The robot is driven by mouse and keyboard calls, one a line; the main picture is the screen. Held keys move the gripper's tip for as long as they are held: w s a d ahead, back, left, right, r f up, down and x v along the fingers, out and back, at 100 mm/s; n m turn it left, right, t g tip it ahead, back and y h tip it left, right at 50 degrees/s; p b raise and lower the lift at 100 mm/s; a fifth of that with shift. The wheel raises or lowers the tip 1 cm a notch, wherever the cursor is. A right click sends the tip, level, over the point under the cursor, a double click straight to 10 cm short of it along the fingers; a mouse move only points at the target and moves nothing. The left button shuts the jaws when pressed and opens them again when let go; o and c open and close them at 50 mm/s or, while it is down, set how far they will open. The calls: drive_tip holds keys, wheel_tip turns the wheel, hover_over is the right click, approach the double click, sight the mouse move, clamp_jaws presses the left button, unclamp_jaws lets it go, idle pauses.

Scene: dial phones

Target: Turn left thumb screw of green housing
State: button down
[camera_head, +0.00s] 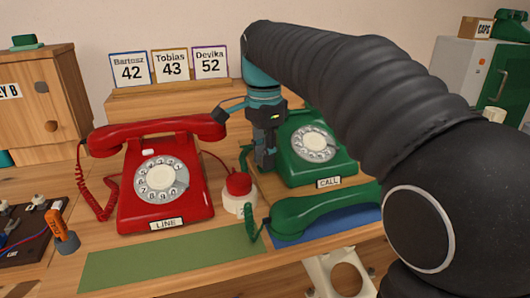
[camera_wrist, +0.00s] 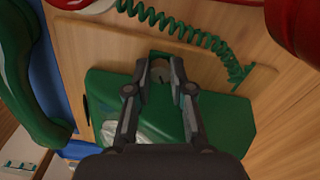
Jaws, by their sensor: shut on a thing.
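The green housing (camera_head: 340,164) is the body of a green dial phone labelled CALL, on a wooden board at the right of the desk. It also shows in the wrist view (camera_wrist: 232,118), below my fingers. My gripper (camera_head: 265,160) points down at the housing's left side. In the wrist view, my gripper (camera_wrist: 160,66) has its fingertips close around a small grey thumb screw (camera_wrist: 160,74) at the housing's edge. The fingers hide part of the screw, and its turn angle cannot be read. In the head view, my gripper hides the screw.
The green handset (camera_head: 320,210) lies off its cradle on a blue mat (camera_head: 335,228), its coil cord near my gripper. A red button (camera_head: 238,184) on a white base stands close left. A red phone (camera_head: 165,185) is further left. A green mat (camera_head: 175,260) is clear.

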drive_tip(key=shift+r+n+p, duration=0.2)
drive_tip(key=shift+n+p, duration=0.4)
drive_tip(key=shift+n, duration=0.4)
drive_tip(key=shift+f+n, duration=0.2)
drive_tip(key=shift+n, duration=0.7)
drive_tip(key=c, duration=1)
unclamp_jaws()
drive_tip(key=shift+r, duration=0.1)
drive_tip(key=shift+r, duration=3.9)
